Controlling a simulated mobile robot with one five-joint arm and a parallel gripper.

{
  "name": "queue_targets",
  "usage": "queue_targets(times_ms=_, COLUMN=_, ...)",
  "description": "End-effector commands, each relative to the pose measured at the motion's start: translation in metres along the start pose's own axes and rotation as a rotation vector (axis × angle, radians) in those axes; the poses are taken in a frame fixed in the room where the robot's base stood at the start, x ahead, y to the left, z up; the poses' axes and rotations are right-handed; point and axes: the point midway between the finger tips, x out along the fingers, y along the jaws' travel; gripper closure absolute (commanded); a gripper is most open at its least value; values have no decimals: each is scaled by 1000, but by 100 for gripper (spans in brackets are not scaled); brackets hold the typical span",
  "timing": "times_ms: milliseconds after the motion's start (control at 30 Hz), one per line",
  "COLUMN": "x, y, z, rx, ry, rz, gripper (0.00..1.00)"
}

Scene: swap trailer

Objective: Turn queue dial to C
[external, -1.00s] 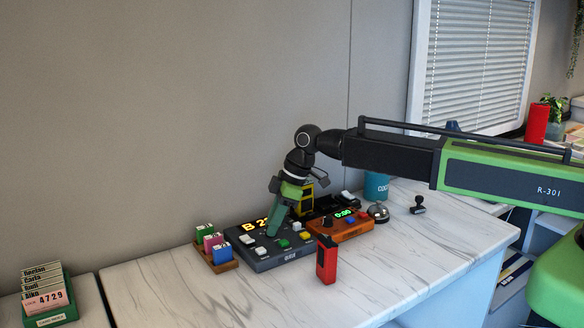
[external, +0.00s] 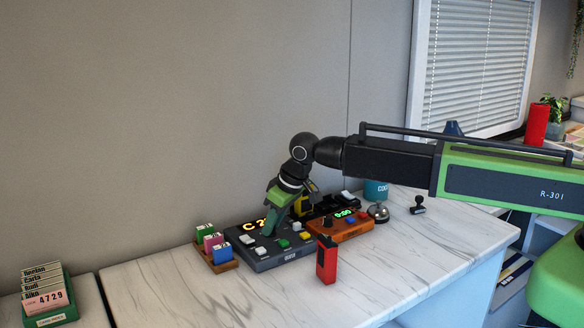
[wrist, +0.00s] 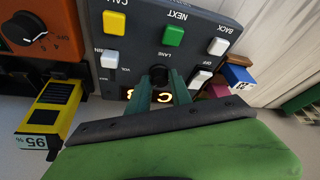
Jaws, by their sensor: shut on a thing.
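The dark grey queue console (external: 275,258) sits on the marble counter, with a lit display (external: 250,238) whose first character reads C. In the wrist view the display is partly hidden behind my gripper. The queue dial (wrist: 159,74) is a small black knob in the middle of the console face, under the word LANE. My gripper (wrist: 161,88) is shut on the dial, its green fingers on either side of it. In the external view my gripper (external: 270,232) reaches down onto the console and hides the dial.
White, green and yellow buttons surround the dial, including a green NEXT button (wrist: 173,36). An orange timer box (external: 345,230) stands to the right, a yellow device (wrist: 50,113) is close by, and a red handheld (external: 327,260) stands in front. A ticket rack (external: 222,267) is left.

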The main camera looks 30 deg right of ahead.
Motion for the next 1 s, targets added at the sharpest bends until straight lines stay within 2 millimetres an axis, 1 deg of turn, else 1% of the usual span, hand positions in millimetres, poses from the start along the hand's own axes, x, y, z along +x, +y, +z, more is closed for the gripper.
queue_targets(times_ms=500, x=0, y=-1, z=1, rx=18, ry=-3, rz=6, gripper=100)
queue_targets(times_ms=533, x=0, y=-1, z=1, rx=18, ry=-3, rz=6, gripper=72)
queue_targets(times_ms=667, x=0, y=0, z=1, rx=18, ry=-2, rz=6, gripper=55)
queue_targets(times_ms=700, x=0, y=0, z=0, rx=18, ry=-2, rz=6, gripper=54)
queue_targets(times_ms=1000, x=-2, y=0, z=0, rx=18, ry=-1, rz=7, gripper=54)
